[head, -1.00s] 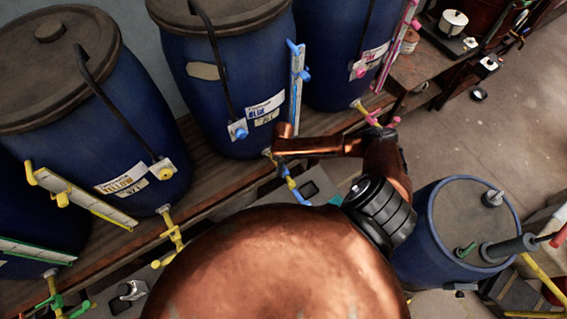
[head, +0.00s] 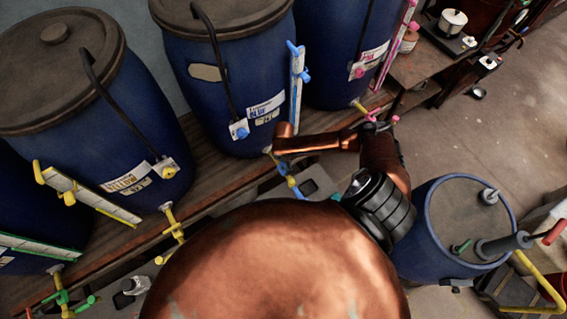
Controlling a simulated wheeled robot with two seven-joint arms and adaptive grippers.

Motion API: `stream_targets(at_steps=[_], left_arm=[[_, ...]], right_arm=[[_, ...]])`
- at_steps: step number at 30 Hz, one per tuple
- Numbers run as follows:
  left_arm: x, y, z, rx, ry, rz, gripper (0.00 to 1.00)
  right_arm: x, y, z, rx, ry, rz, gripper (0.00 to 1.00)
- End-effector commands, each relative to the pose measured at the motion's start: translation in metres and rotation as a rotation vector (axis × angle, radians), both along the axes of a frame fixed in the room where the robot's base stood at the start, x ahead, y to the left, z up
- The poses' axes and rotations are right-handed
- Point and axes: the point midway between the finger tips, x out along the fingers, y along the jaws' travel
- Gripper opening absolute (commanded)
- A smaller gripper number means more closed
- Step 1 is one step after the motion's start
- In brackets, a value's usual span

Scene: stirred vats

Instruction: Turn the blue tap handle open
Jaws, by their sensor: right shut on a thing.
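The blue tap (head: 294,185) hangs at the foot of the middle vat (head: 225,85), which bears a blue label. Its blue parts and a small yellow part show just below my copper right arm. My right gripper (head: 283,143) reaches left to the tap, in front of the vat's lower edge. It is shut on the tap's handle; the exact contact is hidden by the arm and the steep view. My left gripper is out of view.
A yellow-tapped vat (head: 115,120) stands to the left and a pink-tapped vat (head: 335,50) to the right, on a wooden bench (head: 215,180). A blue drum (head: 432,230) stands at the lower right. Bare floor (head: 500,130) lies beyond it.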

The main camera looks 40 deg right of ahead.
Motion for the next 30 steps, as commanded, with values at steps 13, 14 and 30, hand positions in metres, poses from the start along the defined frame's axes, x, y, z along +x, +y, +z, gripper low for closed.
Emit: stream_targets(at_steps=[13,14,30], left_arm=[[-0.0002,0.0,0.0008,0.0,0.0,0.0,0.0],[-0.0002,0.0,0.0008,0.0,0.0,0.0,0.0],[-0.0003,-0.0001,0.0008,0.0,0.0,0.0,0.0]], right_arm=[[-0.0002,0.0005,-0.0002,0.001,0.001,0.069,0.36],[-0.0002,0.0005,-0.0002,0.001,0.001,0.069,0.36],[-0.0001,0.0003,-0.0001,0.0,0.0,0.067,0.78]])
